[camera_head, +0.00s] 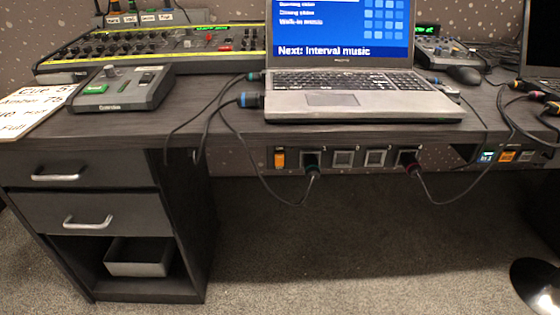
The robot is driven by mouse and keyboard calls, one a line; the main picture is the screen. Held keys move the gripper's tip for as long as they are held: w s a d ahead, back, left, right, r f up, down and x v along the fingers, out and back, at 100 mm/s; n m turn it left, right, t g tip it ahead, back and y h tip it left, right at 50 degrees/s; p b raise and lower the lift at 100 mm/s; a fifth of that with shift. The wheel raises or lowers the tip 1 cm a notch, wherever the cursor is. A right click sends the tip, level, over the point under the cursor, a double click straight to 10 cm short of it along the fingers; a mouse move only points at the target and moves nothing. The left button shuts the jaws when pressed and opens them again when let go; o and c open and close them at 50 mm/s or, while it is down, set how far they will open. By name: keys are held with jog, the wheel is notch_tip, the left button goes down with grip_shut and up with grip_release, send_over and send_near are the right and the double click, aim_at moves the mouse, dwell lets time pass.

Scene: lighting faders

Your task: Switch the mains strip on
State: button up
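The mains strip (359,162) is fixed along the underside of the desk's front edge, below the laptop. At its left end is an orange rocker switch (279,159); I cannot tell from here which way it is tipped. To the right of it are several square sockets. My gripper is not in view.
Drawers (85,200) stand at the left; the carpet (350,260) below the strip is clear.

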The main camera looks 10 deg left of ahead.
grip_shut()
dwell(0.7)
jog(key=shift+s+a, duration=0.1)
